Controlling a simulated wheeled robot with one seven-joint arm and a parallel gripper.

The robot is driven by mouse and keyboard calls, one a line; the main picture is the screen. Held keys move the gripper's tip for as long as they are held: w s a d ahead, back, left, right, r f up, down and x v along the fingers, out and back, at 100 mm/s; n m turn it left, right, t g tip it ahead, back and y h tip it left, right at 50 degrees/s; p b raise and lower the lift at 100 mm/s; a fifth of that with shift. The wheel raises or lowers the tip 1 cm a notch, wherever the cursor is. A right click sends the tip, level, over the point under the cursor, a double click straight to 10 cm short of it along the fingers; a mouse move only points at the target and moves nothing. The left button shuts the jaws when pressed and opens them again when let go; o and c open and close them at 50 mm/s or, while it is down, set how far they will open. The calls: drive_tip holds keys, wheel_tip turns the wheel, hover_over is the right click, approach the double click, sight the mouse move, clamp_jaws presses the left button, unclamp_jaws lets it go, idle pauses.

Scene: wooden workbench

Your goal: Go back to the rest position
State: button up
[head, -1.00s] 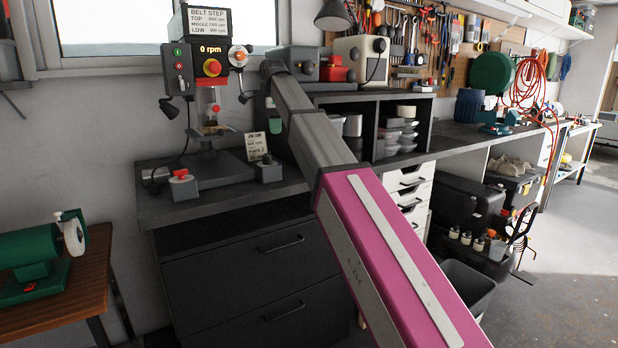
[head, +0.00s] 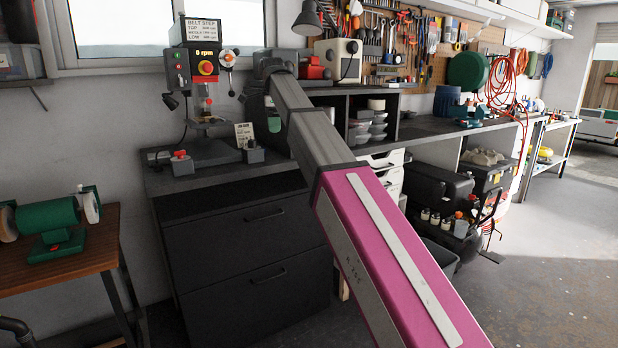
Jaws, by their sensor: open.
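My arm reaches from the bottom right up to the left in the head view, with a pink link and grey links. The press display reads 0 rpm.
A dark drawer cabinet (head: 250,250) stands below the press. A green bench grinder (head: 48,220) sits on a wooden table (head: 70,265) at the left. Black cases (head: 435,190) and a bin stand under the long bench. The grey floor at the right is clear.

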drive_tip(key=s+d+f+n, duration=0.25)
drive_tip(key=d+f, duration=0.25)
drive_tip(key=f, duration=0.6)
drive_tip(key=s+d+f+n, duration=0.1)
drive_tip(key=d+f+n, duration=0.2)
drive_tip(key=d+f, duration=0.55)
drive_tip(key=s+d+f+n, duration=0.1)
drive_tip(key=d+f+n, duration=0.15)
drive_tip(key=f, duration=1.05)
drive_tip(key=s+d+f+n, duration=0.4)
drive_tip(key=s+d+f, duration=0.3)
drive_tip(key=s+f, duration=0.2)
drive_tip(key=s+d+f+n, duration=0.4)
drive_tip(key=s+d+f, duration=0.4)
drive_tip(key=f, duration=0.6)
drive_tip(key=shift+s, duration=0.85)
